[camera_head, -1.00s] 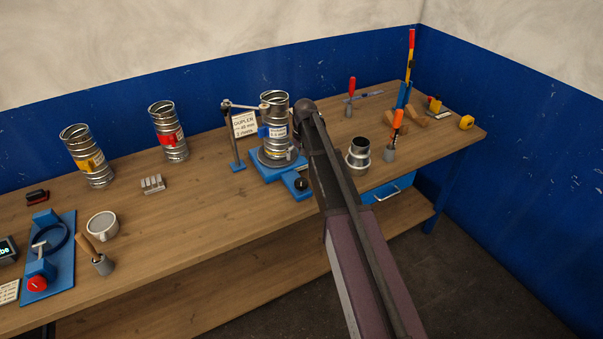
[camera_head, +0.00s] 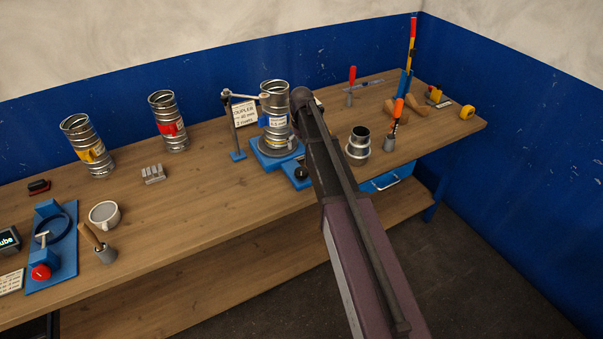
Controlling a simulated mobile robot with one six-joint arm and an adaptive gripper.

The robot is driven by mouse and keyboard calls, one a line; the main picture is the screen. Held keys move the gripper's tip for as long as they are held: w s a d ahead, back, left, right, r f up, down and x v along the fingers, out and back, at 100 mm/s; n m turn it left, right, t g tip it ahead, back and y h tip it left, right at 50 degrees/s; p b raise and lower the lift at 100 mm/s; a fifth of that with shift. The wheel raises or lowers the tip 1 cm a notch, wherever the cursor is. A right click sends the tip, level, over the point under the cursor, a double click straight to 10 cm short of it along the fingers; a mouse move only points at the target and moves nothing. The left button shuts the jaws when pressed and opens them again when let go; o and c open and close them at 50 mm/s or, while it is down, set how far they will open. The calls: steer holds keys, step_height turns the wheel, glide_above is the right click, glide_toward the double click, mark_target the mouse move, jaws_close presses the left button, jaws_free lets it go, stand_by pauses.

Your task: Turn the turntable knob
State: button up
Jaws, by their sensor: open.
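The turntable (camera_head: 262,158) has a blue base on the bench, with a spiral metal duct (camera_head: 274,90) standing upright on its round plate. The duct carries a blue and white label. A dark round knob (camera_head: 301,173) sits on a small blue block at the front right of the base. My arm reaches up from the lower right and passes just right of the duct and the knob. My gripper is hidden behind the arm, so its distance from the knob does not show.
A post with a swing arm (camera_head: 236,130) stands left of the duct, touching or near its top. A metal coupler (camera_head: 358,145) stands right of my arm. Two ducts (camera_head: 168,122) (camera_head: 87,145) stand further left. The bench front between the mug (camera_head: 104,215) and turntable is clear.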

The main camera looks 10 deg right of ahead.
mark_target(301, 171)
steer(key=shift+f+b, duration=6.25)
steer(key=shift+f, duration=0.2)
steer(key=c, duration=1)
